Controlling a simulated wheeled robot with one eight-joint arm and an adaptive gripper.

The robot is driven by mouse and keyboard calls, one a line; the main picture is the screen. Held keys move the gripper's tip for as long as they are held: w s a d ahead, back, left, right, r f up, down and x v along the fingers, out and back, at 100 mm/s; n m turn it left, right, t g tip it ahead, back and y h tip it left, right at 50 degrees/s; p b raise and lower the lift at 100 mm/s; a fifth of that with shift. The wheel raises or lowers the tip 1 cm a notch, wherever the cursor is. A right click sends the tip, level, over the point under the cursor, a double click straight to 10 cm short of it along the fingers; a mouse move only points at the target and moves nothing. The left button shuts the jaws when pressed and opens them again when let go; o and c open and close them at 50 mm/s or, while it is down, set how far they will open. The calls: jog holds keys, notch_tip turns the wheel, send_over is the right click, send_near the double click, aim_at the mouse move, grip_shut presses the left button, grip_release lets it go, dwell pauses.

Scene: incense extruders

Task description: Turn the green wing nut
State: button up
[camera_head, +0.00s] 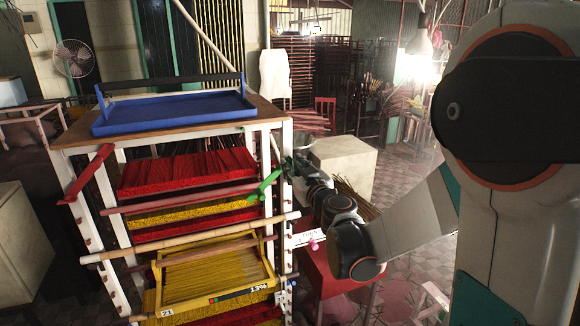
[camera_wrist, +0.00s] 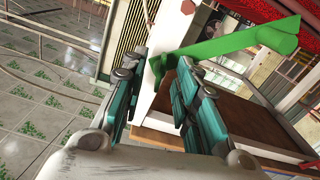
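The green wing nut (camera_head: 265,187) is a long bar on the rack's front right post, tilted with its upper end to the right. In the wrist view the green wing nut (camera_wrist: 232,43) crosses the upper right, with a rounded barrel at its right end. My gripper (camera_wrist: 158,72) is open, its two teal fingers apart. The nut's left end shows between and just beyond the fingertips; I cannot tell if they touch. In the head view my gripper (camera_head: 294,164) is right of the nut, partly hidden by the post and my wrist.
The white rack (camera_head: 119,254) holds shelves of red and yellow incense sticks and a blue tray (camera_head: 175,112) on top. A red wing nut (camera_head: 89,172) is on its left post. A pale box (camera_head: 343,160) and a red table (camera_head: 325,275) stand to the right.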

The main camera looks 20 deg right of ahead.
jog(key=shift+w, duration=0.35)
jog(key=shift+c, duration=0.5)
grip_shut()
